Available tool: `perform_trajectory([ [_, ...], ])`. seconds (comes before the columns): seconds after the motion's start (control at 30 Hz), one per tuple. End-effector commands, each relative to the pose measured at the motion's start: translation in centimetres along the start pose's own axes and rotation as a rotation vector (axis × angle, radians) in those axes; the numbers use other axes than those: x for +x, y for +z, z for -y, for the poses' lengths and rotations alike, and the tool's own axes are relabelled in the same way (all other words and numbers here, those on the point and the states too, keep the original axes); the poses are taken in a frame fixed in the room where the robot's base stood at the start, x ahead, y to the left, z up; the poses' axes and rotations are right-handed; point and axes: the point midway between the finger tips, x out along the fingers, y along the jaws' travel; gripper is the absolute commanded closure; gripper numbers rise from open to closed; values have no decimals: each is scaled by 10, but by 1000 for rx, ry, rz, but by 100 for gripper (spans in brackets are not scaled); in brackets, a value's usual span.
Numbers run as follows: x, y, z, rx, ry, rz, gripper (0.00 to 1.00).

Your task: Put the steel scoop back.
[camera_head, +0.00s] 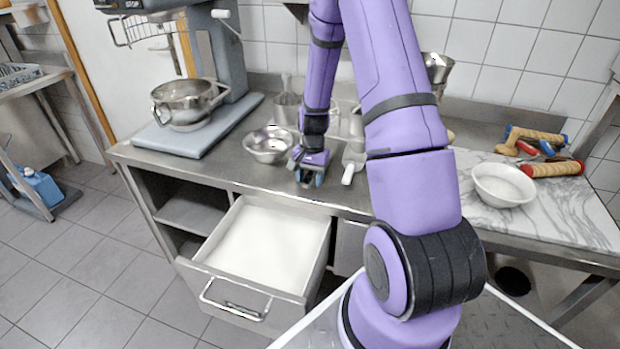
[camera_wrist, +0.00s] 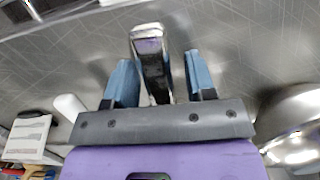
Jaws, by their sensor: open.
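My gripper (camera_head: 310,178) is low over the steel counter near its front edge, pointing down. In the wrist view its two blue fingers (camera_wrist: 162,80) are apart, with a shiny steel handle-like piece (camera_wrist: 151,55) between them and a gap on the right. This looks like part of the steel scoop; the rest is hidden under the gripper, and I cannot tell whether a finger touches it. A scoop with a white handle (camera_head: 348,173) lies just right of my gripper; a white handle end also shows in the wrist view (camera_wrist: 70,107).
A steel bowl (camera_head: 268,144) stands close left of my gripper. Below the counter a drawer (camera_head: 315,280) is pulled open, its white inside bare. A mixer (camera_head: 215,60) stands left; a white bowl (camera_head: 503,184) and rolling pins (camera_head: 553,168) are on the marble board right.

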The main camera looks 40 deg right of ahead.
Motion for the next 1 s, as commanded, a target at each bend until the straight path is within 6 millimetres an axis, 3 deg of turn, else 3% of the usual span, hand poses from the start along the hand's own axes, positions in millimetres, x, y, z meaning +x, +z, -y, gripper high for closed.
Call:
perform_trajectory([
  [0.17,-18,-1,0,0,-2,-4,50],
  [0.6,-101,0,1,-1,-2,-4,50],
  [0.87,-123,2,0,-5,-1,-2,50],
  [1.0,-142,14,5,-48,-11,-26,50],
])
